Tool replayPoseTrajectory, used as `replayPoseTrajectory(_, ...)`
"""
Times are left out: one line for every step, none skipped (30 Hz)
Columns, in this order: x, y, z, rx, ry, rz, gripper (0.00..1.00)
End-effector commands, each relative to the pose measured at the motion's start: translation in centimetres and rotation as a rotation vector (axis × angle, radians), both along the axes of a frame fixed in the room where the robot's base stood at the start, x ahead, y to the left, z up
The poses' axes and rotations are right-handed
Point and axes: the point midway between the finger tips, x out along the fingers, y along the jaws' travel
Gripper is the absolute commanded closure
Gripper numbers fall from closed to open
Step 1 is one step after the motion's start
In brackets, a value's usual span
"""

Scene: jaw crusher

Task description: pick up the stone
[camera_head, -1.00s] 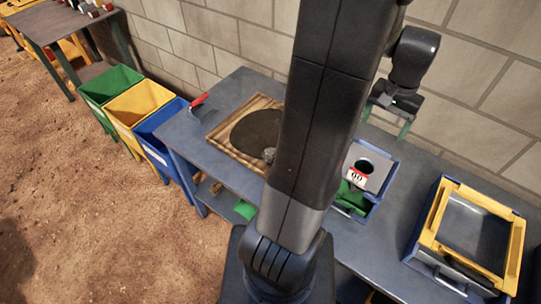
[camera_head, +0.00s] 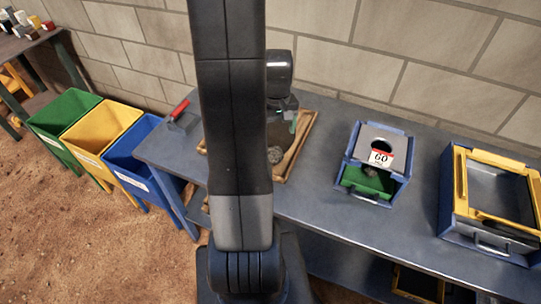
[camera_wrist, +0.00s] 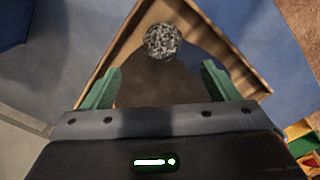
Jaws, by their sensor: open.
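A round, speckled grey stone (camera_head: 275,155) lies in a shallow wooden tray (camera_head: 306,132) on the grey bench. In the head view my arm hides much of the tray. In the head view my gripper (camera_head: 284,124) is partly hidden behind my arm.
A blue box with a "60" sign (camera_head: 381,158) and green inside stands right of the tray, with a grey lump in it. A yellow-framed blue box (camera_head: 489,215) is further right. A red-handled tool (camera_head: 180,110) lies left. Green, yellow and blue bins (camera_head: 146,154) stand left.

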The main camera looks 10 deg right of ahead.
Motion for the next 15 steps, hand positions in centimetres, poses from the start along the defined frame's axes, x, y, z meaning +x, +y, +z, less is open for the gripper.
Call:
replayPoseTrajectory(-0.1,0.0,-1.0,0.001,0.005,0.0,0.19)
replayPoseTrajectory(-0.1,0.0,-1.6,0.001,0.006,0.0,0.19)
replayPoseTrajectory(-0.1,0.0,-2.2,0.001,0.005,-0.001,0.19)
replayPoseTrajectory(-0.1,0.0,-2.6,0.001,0.005,-0.001,0.19)
replayPoseTrajectory(-0.1,0.0,-3.0,0.001,0.004,-0.001,0.19)
replayPoseTrajectory(-0.1,0.0,-3.5,0.0,0.003,-0.001,0.19)
replayPoseTrajectory(-0.1,0.0,-3.7,0.0,0.003,-0.001,0.19)
replayPoseTrajectory(-0.1,0.0,-4.0,0.001,0.002,-0.001,0.19)
replayPoseTrajectory(-0.1,0.0,-4.2,0.0,0.001,-0.002,0.19)
replayPoseTrajectory(-0.1,0.0,-4.4,0.0,0.001,-0.002,0.19)
replayPoseTrajectory(-0.1,0.0,-4.5,0.0,0.001,-0.002,0.19)
replayPoseTrajectory(-0.1,0.0,-4.6,0.0,0.001,-0.002,0.19)
replayPoseTrajectory(-0.1,0.0,-4.7,0.0,0.001,-0.002,0.19)
replayPoseTrajectory(-0.1,0.0,-4.9,0.0,0.001,-0.002,0.19)
replayPoseTrajectory(-0.1,0.1,-5.1,0.001,0.002,-0.002,0.19)
